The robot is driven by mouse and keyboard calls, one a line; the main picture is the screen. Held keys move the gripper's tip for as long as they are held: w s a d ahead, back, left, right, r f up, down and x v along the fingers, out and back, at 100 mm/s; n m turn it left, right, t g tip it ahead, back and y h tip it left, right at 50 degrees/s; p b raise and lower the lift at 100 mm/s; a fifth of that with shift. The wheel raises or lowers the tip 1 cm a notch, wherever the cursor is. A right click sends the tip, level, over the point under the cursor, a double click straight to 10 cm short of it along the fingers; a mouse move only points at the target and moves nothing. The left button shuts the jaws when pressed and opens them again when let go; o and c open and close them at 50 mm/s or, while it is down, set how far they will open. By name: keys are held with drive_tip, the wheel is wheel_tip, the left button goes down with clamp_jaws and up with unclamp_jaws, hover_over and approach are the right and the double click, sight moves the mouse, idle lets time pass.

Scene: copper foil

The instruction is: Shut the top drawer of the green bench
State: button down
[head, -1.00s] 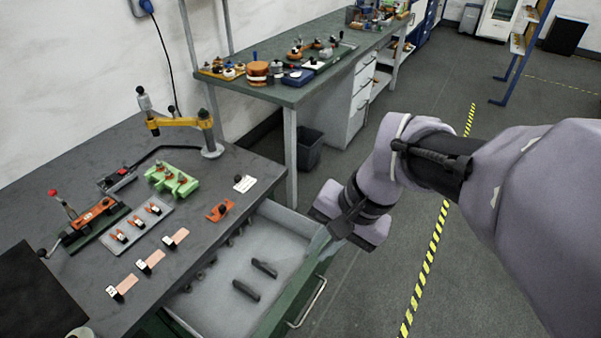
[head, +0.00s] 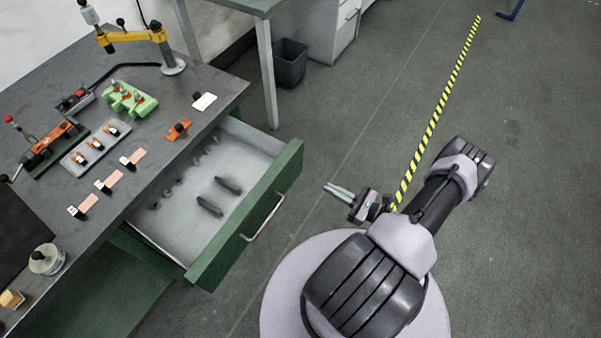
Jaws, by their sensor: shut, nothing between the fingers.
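The top drawer (head: 250,222) of the green bench (head: 215,93) stands pulled well out, with a green front and a pale metal handle (head: 264,219). Its grey inside holds two dark bar-shaped pieces (head: 219,195) and several small dark items along the bench side. My gripper (head: 338,191) is to the right of the drawer front, apart from it, with its fingers pointing left toward it. The fingers are shut and empty.
The dark bench top carries a yellow arm fixture (head: 135,36), a green fixture block (head: 128,98) and copper strips (head: 132,159). A dark bin (head: 290,62) stands beyond. Grey floor with a yellow-black stripe (head: 440,100) is open at the right.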

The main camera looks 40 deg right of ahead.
sight(294, 170)
drive_tip(key=b+x, duration=0.2)
drive_tip(key=x, duration=0.9)
drive_tip(key=shift+w, duration=0.1)
